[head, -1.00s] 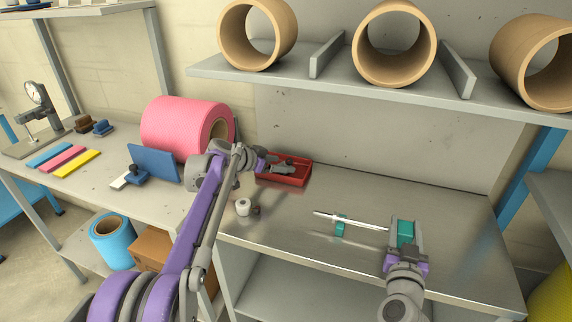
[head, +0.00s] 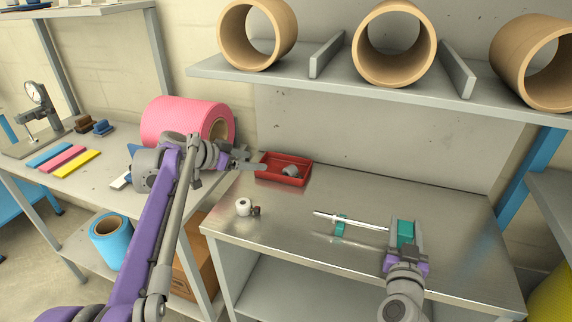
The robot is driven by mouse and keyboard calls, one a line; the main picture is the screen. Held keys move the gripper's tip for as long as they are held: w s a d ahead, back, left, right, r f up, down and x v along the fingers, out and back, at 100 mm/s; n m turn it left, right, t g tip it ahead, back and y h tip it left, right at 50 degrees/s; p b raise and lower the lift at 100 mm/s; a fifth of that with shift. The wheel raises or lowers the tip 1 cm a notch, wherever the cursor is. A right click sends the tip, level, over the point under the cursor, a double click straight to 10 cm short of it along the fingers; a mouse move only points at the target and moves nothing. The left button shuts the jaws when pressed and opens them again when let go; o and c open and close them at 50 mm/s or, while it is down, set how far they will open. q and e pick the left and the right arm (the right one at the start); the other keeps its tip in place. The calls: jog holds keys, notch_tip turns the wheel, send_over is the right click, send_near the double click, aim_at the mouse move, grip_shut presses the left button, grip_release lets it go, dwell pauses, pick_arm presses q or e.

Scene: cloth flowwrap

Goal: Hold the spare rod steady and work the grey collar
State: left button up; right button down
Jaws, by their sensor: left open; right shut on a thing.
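The spare rod (head: 370,226) is a thin metal bar lying level across green supports (head: 340,229) on the steel bench. My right gripper (head: 404,243) is shut on the rod at its right end, by the right green support (head: 405,230); the grip itself is partly hidden. A grey rounded piece (head: 290,171), which looks like the grey collar, lies in the red tray (head: 299,182). My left gripper (head: 262,166) is open and empty at the tray's left edge, left of the grey piece and apart from it.
A white spool (head: 243,206) and a small dark piece (head: 256,211) stand near the bench's left front edge. A pink roll (head: 175,122) is on the left table. A shelf (head: 340,84) with cardboard tubes hangs above. The bench between tray and rod is clear.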

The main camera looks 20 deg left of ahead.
jog(key=shift+c, duration=1.2)
grip_release()
